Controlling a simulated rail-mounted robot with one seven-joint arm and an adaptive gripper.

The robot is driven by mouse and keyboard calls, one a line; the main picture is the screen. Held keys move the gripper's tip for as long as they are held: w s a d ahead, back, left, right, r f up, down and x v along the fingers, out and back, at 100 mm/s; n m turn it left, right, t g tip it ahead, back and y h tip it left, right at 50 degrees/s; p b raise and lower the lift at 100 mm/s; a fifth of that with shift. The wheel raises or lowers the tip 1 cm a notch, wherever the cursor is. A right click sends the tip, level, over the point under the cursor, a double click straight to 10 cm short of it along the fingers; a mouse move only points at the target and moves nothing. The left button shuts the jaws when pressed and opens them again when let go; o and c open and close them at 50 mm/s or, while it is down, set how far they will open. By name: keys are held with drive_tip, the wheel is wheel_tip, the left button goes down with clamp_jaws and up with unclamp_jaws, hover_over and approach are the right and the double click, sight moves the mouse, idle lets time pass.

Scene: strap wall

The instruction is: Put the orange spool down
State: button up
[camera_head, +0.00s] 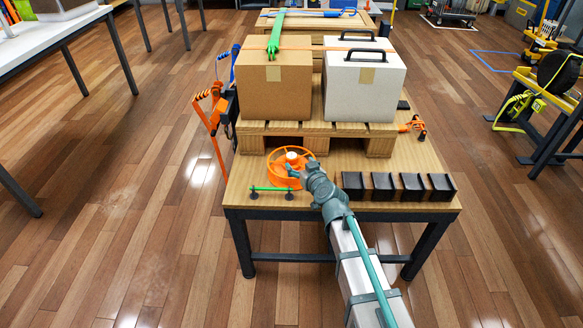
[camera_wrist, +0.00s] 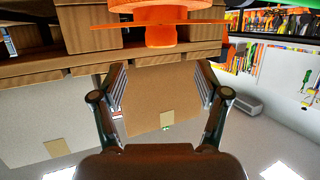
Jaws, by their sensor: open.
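The orange spool (camera_head: 277,168) stands on the near left part of the wooden table, just in front of the pallet. It has an open orange rim and a white piece at its centre. My gripper (camera_head: 294,171) is beside it on its right, low over the table, and partly covers it. In the wrist view the orange spool (camera_wrist: 160,10) shows at the top edge, partly cut off. My gripper (camera_wrist: 160,85) is open there, with a clear gap between the fingers and no spool in it. Whether a finger touches the spool cannot be told.
A cardboard box (camera_head: 270,90) and a white box (camera_head: 360,88) stand on the pallet (camera_head: 325,128) under an orange strap. Several black blocks (camera_head: 383,187) line the front right of the table. A small green bar (camera_head: 270,189) on dark supports stands near the front left edge.

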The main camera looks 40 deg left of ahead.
sight(293, 157)
drive_tip(key=x, duration=0.8)
drive_tip(key=shift+a+f+p, duration=0.15)
drive_tip(key=shift+a+p, duration=0.15)
drive_tip(key=shift+p, duration=0.05)
clamp_jaws()
